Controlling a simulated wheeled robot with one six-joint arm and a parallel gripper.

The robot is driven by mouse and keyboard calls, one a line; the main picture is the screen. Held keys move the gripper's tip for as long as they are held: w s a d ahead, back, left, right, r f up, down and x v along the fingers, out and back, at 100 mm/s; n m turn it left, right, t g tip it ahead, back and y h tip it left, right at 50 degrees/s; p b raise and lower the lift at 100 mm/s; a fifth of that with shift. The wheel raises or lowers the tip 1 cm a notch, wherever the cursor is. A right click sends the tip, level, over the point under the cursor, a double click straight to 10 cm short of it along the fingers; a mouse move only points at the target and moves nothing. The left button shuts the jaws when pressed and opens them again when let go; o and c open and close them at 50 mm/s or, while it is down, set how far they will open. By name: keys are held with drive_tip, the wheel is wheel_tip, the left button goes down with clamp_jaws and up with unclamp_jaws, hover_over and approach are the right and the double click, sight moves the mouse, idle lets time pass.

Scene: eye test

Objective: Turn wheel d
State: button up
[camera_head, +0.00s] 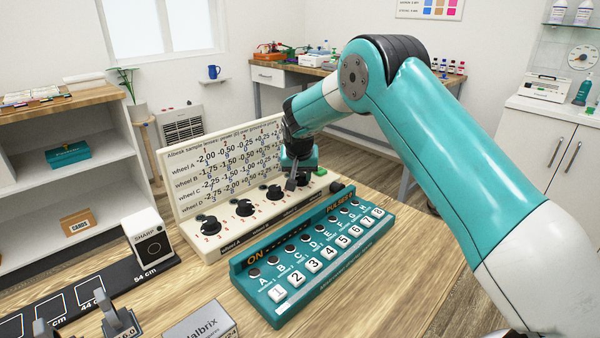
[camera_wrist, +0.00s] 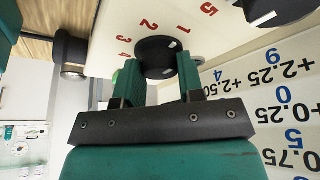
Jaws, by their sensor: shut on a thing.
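The cream board (camera_head: 190,248) carries a row of black wheels with red numbers. Wheel d (camera_wrist: 156,60) is the end wheel, at the right in the head view, where my gripper mostly hides it. My gripper (camera_head: 299,176) reaches down over it. In the wrist view its two green fingers (camera_wrist: 157,78) are shut on wheel d, one on each side. The white mark on wheel d lies on the side toward the red 1. Wheel C (camera_head: 274,192) is the neighbour; a black wheel with a white mark (camera_wrist: 278,10) shows at the wrist view's upper right.
Wheels A (camera_head: 208,226) and B (camera_head: 244,208) stand farther left. An upright number chart (camera_head: 222,165) rises behind the wheels. A teal box with numbered keys (camera_head: 315,255) lies close in front. A dark round knob (camera_wrist: 72,55) sits just beside the board's end.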

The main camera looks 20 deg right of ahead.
idle(0.5)
drive_tip(key=o, duration=0.9)
drive_tip(key=shift+r, duration=0.1)
drive_tip(key=v, duration=1.7)
drive_tip(key=shift+s+r, duration=0.1)
drive_tip(key=shift+r, duration=0.05)
drive_tip(key=s+a+r+n+y+p, duration=0.1)
drive_tip(key=s+a+r+n+p, duration=0.15)
drive_tip(key=s, duration=0.25)
drive_tip(key=s+a+r+n+g+y+p, duration=0.1)
drive_tip(key=s+r+p, duration=0.15)
drive_tip(key=s, duration=0.35)
drive_tip(key=s+a+r+n+y+p, duration=0.1)
drive_tip(key=s+a+r+n, duration=0.15)
drive_tip(key=s, duration=0.25)
drive_tip(key=s+a+r+n+g+y+p, duration=0.1)
drive_tip(key=s+n, duration=0.1)
drive_tip(key=s, duration=0.5)
drive_tip(key=s+a+n+g+y+p, duration=0.1)
drive_tip(key=s+a+n+p, duration=0.1)
drive_tip(key=s, duration=0.6)
drive_tip(key=s+a+r+n+g+y+p, duration=0.1)
drive_tip(key=s, duration=0.7)
drive_tip(key=shift+s+a+r+n, duration=0.15)
drive_tip(key=shift+s+r+n, duration=0.15)
drive_tip(key=shift+n, duration=0.1)
